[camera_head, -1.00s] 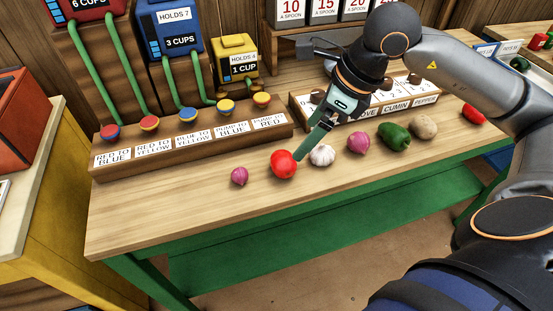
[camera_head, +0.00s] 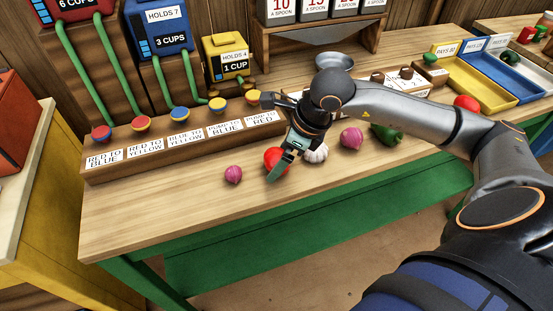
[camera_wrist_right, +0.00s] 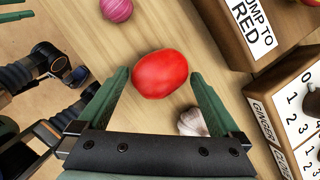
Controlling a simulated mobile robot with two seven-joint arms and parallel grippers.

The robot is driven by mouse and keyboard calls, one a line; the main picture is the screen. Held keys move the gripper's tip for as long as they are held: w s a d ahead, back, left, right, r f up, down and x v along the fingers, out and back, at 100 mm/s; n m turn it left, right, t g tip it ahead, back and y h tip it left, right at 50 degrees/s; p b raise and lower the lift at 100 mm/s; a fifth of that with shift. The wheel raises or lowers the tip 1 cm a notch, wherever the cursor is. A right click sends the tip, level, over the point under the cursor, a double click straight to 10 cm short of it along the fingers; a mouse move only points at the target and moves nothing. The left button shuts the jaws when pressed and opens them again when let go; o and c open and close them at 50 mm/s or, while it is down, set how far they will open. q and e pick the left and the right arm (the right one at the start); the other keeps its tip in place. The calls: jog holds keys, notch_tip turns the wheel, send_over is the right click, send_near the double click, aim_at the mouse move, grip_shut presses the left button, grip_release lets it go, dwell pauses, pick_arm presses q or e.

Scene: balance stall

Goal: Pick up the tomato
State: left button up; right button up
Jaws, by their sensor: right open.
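The red tomato (camera_head: 272,158) lies on the wooden bench between a small red onion and a garlic bulb. In the right wrist view the tomato (camera_wrist_right: 160,74) sits between the tips of my right gripper (camera_wrist_right: 162,88). In the head view my right gripper (camera_head: 285,163) is at the tomato and partly covers it. Its green fingers are open, one on each side, and I cannot tell if they touch it. My left gripper is not in view.
A garlic bulb (camera_head: 316,154) lies close beside the right gripper. A small red onion (camera_head: 233,174), a larger onion (camera_head: 351,138) and a green pepper (camera_head: 386,135) lie along the bench (camera_head: 150,210). The labelled button block (camera_head: 190,142) stands behind. The bench front is clear.

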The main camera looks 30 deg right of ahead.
jog(key=shift+c, duration=0.4)
jog(key=c, duration=1.1)
jog(key=shift+c, duration=0.2)
